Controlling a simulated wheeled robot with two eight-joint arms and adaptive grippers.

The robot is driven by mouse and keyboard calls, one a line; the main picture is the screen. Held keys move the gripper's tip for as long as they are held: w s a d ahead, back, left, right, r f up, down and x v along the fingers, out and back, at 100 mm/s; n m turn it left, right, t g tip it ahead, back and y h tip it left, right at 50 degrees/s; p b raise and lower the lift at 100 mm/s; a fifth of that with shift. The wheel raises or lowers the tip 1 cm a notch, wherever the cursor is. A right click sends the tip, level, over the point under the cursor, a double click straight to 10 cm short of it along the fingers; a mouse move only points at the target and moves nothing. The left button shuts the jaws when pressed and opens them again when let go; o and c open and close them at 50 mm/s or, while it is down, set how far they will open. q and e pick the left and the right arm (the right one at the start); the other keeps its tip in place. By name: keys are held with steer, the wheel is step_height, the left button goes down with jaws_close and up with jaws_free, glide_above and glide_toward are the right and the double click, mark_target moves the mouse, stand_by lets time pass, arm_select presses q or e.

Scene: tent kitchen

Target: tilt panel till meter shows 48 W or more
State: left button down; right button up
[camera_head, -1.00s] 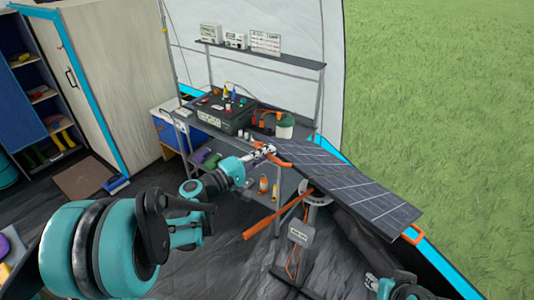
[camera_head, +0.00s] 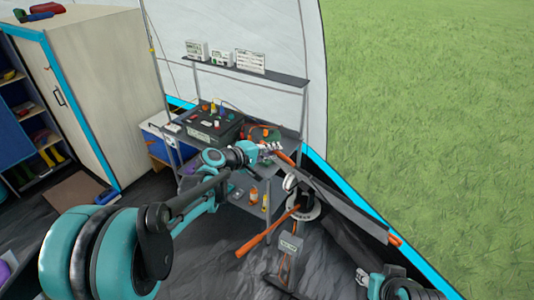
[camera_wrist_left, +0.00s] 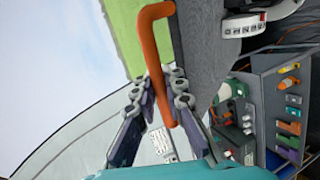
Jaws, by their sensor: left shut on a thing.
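The solar panel (camera_head: 345,208) stands tilted steeply on its post, so the head view shows it nearly edge-on, with its cells hidden. The wrist view shows this handle (camera_wrist_left: 155,60) between the fingers (camera_wrist_left: 160,97). A white curved scale (camera_head: 290,183) sits beside the panel's pivot. A grey box (camera_head: 290,244) is on the post; its lettering is too small to read. Small display units (camera_head: 221,57) stand on the upper shelf, also unreadable. My right gripper (camera_head: 364,276) is at the bottom edge; its jaws are unclear.
An orange lever (camera_head: 262,235) sticks out low to the left of the post. The workbench (camera_head: 180,132) behind my left gripper carries a dark battery box (camera_head: 211,124) and tools. A cabinet (camera_head: 90,95) stands at left.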

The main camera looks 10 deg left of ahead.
arm_select(q)
steer(key=shift+w+d+r, duration=0.3)
steer(key=shift+w+d, duration=0.05)
steer(key=shift+w, duration=0.15)
steer(key=c, duration=1.8)
jaws_free()
steer(key=shift+c, duration=0.2)
steer(key=shift+s, duration=0.1)
steer(key=v, duration=1.2)
steer(key=shift+f, duration=0.15)
